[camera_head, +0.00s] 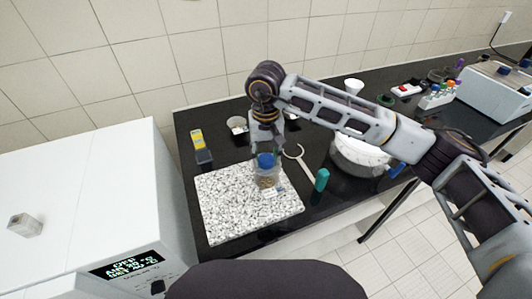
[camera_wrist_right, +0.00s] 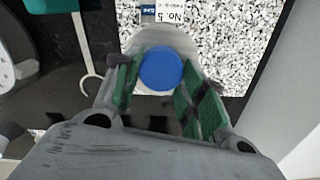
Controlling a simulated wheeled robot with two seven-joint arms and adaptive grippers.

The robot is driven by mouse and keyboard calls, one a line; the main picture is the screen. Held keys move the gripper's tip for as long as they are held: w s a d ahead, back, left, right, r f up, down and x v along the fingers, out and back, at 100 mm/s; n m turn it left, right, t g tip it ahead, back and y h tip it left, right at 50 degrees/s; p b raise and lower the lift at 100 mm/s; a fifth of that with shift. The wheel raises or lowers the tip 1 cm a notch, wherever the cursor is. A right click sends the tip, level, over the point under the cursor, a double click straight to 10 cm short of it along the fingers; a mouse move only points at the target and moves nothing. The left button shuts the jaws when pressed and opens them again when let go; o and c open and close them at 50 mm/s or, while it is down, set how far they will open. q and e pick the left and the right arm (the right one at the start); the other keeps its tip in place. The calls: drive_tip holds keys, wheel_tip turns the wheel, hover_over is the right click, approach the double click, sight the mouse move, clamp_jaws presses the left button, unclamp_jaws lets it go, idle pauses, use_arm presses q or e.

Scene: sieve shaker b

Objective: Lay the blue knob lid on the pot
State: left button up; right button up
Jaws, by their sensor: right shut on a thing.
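The blue knob lid (camera_head: 265,161) is below my right gripper (camera_head: 266,148), over the speckled slab. In the right wrist view its round blue knob (camera_wrist_right: 161,68) lies between the green finger pads of my right gripper (camera_wrist_right: 160,80), which is shut on it. The clear pot (camera_head: 267,181) with brownish contents stands on the slab directly under the lid. I cannot tell whether the lid touches the pot's rim. My left gripper is not in view.
The speckled slab (camera_head: 225,210) lies on the black bench, with bare surface around the pot. A teal-handled tool (camera_head: 321,180) is to its right, a yellow and grey device (camera_head: 201,147) behind left. A round white-topped machine (camera_head: 359,152) stands right; a white machine (camera_head: 90,190) left.

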drive_tip(key=shift+f, duration=1.6)
drive_tip(key=shift+f+b, duration=0.5)
drive_tip(key=shift+b, duration=0.1)
drive_tip(key=shift+f+b, duration=0.35)
drive_tip(key=shift+b, duration=0.05)
drive_tip(key=shift+f, duration=0.2)
use_arm(q)
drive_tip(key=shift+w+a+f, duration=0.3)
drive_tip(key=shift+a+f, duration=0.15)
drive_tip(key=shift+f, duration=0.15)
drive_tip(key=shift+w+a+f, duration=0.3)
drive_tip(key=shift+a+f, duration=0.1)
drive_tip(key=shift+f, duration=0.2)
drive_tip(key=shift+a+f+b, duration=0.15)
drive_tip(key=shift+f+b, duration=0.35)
drive_tip(key=shift+b, duration=0.2)
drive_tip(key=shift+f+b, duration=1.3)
use_arm(e)
drive_tip(key=shift+f, duration=0.55)
